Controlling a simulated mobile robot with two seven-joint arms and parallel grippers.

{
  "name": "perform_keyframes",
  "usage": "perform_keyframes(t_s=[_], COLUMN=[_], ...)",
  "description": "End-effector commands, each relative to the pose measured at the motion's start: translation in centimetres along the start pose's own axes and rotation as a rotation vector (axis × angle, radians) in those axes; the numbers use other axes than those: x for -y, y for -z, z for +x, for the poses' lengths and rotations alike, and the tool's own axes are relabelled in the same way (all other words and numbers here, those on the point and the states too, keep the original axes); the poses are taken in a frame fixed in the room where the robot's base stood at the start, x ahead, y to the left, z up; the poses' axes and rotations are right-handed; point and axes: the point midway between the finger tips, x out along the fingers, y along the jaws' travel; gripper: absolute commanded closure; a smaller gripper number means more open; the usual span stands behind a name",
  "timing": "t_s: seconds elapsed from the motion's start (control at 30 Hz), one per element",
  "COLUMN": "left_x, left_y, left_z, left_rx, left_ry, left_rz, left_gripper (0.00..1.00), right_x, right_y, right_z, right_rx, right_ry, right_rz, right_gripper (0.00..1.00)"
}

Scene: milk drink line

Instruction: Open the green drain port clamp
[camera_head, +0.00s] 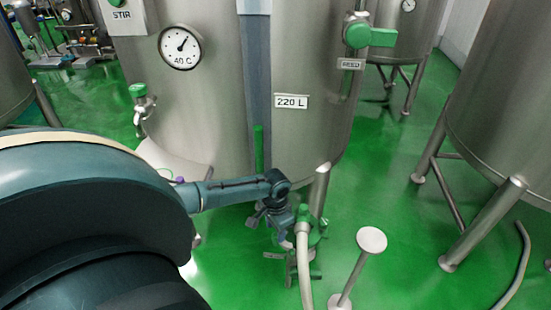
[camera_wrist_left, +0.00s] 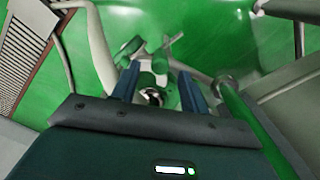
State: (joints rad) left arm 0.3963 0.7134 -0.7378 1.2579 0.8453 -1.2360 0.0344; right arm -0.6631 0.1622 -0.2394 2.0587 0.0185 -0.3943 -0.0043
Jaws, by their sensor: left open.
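Green clamp parts (camera_head: 320,228) sit on the drain fittings below the tank, beside the top of a pale hose (camera_head: 304,262). In the left wrist view green fittings (camera_wrist_left: 131,47) and a small metal port (camera_wrist_left: 152,96) show ahead of and between the fingers. My left gripper (camera_head: 272,218) is just left of the fittings, its arm reaching in from the left. In the left wrist view its two blue fingers (camera_wrist_left: 158,88) are apart, with nothing clearly held between them. I cannot tell whether a finger touches the clamp. The clamp is partly hidden by the hose and gripper. My right gripper is not in view.
The steel tank (camera_head: 205,110) stands right behind the gripper, with a leg (camera_head: 320,192) next to the fittings. A round-topped stand (camera_head: 371,240) is to the right. Another steel tank (camera_head: 505,110) stands far right.

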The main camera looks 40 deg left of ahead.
Motion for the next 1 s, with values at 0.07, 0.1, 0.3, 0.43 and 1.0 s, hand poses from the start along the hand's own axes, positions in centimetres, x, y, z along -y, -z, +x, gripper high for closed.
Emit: perform_keyframes(t_s=[0.07, 0.1, 0.3, 0.43, 1.0], left_x=[0.1, 0.1, 0.1, 0.0, 0.0], left_y=[0.1, 0.0, 0.0, 0.0, 0.0], left_z=[-2.1, -3.0, -7.3, -9.3, -10.9], left_rx=[-0.004, -0.004, -0.003, -0.003, -0.001], left_ry=[0.002, 0.002, 0.001, 0.000, 0.000], left_rz=[0.000, 0.002, 0.001, 0.000, -0.001], left_gripper=[0.56, 0.56, 0.56, 0.56, 0.56], right_x=[0.0, -0.1, -0.4, -0.5, -0.4], right_y=[0.1, 0.0, -0.8, -0.8, -0.5], right_z=[-0.2, -0.3, -0.4, -0.4, -0.2], right_rx=[0.007, 0.011, 0.034, 0.036, 0.030], right_ry=[-0.002, -0.003, -0.013, -0.017, -0.016], right_rz=[0.002, 0.003, 0.007, 0.009, 0.009], right_gripper=[0.64, 0.64, 0.64, 0.64, 0.64])
